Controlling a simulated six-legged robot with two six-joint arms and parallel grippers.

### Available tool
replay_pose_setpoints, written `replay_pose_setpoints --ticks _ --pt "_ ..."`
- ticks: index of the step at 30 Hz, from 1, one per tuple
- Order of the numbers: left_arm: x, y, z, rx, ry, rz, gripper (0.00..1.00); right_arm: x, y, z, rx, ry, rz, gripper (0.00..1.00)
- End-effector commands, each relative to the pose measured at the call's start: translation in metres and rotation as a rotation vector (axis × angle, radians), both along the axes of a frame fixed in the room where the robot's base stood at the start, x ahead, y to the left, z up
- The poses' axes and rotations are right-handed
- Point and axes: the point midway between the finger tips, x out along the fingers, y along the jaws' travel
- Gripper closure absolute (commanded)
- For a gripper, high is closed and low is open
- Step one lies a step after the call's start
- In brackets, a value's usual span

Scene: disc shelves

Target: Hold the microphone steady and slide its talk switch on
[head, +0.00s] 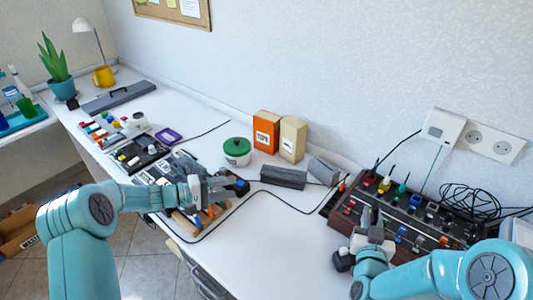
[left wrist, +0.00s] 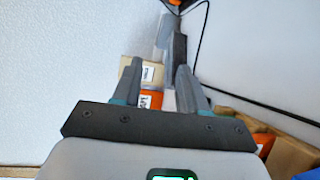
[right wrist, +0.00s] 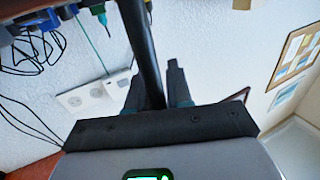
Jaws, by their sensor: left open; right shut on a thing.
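My right gripper (head: 371,216) is over the table's right part, in front of the dark switch panel. In the right wrist view my right gripper (right wrist: 155,92) is shut on a long black rod (right wrist: 142,45), which looks like the microphone's handle; its upper end runs out of the picture. I cannot make out the talk switch. My left gripper (head: 225,188) is open and empty above the cluttered left-middle of the table, well apart from the right one. Its two spread fingers (left wrist: 158,82) show in the left wrist view with no thing held between them.
The switch panel (head: 335,222) with coloured knobs and cables stands at the right. Grey blocks (head: 283,177), an orange box (head: 266,131), a beige box (head: 292,139) and a green-lidded pot (head: 237,151) stand behind the left gripper. A black cable crosses the table; its middle front is clear.

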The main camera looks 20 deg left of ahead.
Motion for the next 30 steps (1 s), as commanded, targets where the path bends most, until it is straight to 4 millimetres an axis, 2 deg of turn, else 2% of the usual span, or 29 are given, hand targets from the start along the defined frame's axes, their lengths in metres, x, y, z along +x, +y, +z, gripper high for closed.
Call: replay_pose_setpoints --ticks 7,10,11,15,18,21,25,30 --pt "0.000 -0.001 0.002 -0.050 0.044 0.012 0.57 0.000 0.000 0.001 0.000 -0.002 0.000 1.00" --pt "-0.009 -0.016 -0.003 -0.283 0.213 0.065 0.57 0.000 0.000 0.001 0.000 -0.002 0.000 1.00" --pt "-0.014 -0.027 -0.009 -0.368 0.281 0.076 0.57 0.000 0.000 0.001 0.000 -0.002 0.000 1.00" --pt "-0.045 -0.102 -0.037 -0.730 0.623 0.095 0.57 0.000 0.000 0.001 0.000 -0.002 0.000 1.00" --pt "-0.074 -0.155 -0.055 -0.893 0.843 0.100 0.57 0.000 0.000 0.001 0.000 -0.002 0.000 1.00" --pt "-0.104 -0.201 -0.070 -0.957 1.006 0.093 0.57 0.000 0.000 0.001 0.000 -0.002 0.000 1.00" --pt "-0.126 -0.236 -0.076 -0.943 1.087 0.051 0.57 0.000 0.000 0.001 0.000 -0.002 0.000 1.00" --pt "-0.121 -0.258 -0.075 -0.928 1.093 0.025 0.57 0.000 0.000 0.001 0.000 -0.002 0.000 1.00"
